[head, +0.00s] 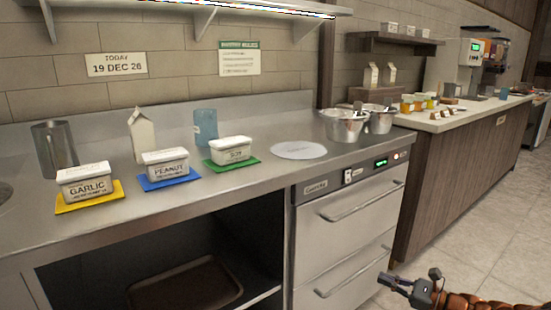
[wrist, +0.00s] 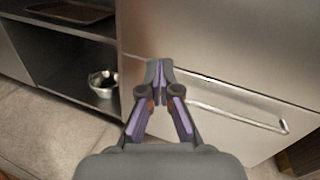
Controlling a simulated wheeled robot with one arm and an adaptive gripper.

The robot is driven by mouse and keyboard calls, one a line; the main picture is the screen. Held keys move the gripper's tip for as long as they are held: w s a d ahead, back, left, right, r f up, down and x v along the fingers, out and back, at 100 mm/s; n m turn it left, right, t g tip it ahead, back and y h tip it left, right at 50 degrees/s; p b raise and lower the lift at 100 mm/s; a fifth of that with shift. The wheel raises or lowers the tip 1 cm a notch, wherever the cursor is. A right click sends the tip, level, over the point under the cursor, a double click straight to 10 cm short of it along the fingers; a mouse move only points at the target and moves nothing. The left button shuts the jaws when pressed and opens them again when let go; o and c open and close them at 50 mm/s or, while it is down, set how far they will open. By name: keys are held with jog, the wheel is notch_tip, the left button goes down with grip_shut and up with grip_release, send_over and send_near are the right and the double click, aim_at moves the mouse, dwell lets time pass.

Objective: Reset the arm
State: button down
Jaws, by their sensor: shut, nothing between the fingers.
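My gripper (head: 395,282) is at the lower right of the head view, low in front of the steel drawer unit (head: 345,235). In the wrist view my gripper (wrist: 159,75) has its fingertips together, with nothing between them. It points at the drawer front, close to the long drawer handle (wrist: 235,115). I cannot tell whether it touches the unit.
On the counter stand tubs of garlic (head: 87,185), peanut (head: 167,165) and soy (head: 231,151) on coloured mats. Steel pots (head: 343,127) stand at the right end. An open shelf holds a tray (head: 185,286) and a metal bowl (wrist: 103,84). Floor at right is clear.

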jog(key=s+a+r+n+g+y+p, duration=0.1)
jog(key=s+a+r+n+g+p, duration=0.25)
jog(key=a+r, duration=0.5)
jog(key=s+a+r+n+g+y+p, duration=0.1)
jog(key=s+a+r+n+g+p, duration=0.3)
jog(key=a+r, duration=0.45)
jog(key=s+a+r+n+g+h+p, duration=0.45)
jog(key=s+a+r+n+p, duration=0.3)
jog(key=s+r, duration=0.3)
jog(key=s+d+r+n+g+h+p, duration=0.1)
jog(key=s+r+n+h+p, duration=0.25)
jog(key=s, duration=0.35)
jog(key=s+r+n+g+h+p, duration=0.1)
jog(key=s+r+n+h+p, duration=0.1)
jog(key=s+p, duration=0.35)
jog(key=s+d+r+n+t+h+p, duration=0.1)
jog(key=s+d+r+n+h+p, duration=0.1)
jog(key=s+d+r+h+p, duration=0.4)
jog(key=s+d+r+p, duration=0.1)
jog(key=s+d, duration=0.3)
jog(key=shift+s+d+n, duration=0.25)
jog(key=shift+s+n, duration=0.1)
jog(key=shift+s, duration=0.05)
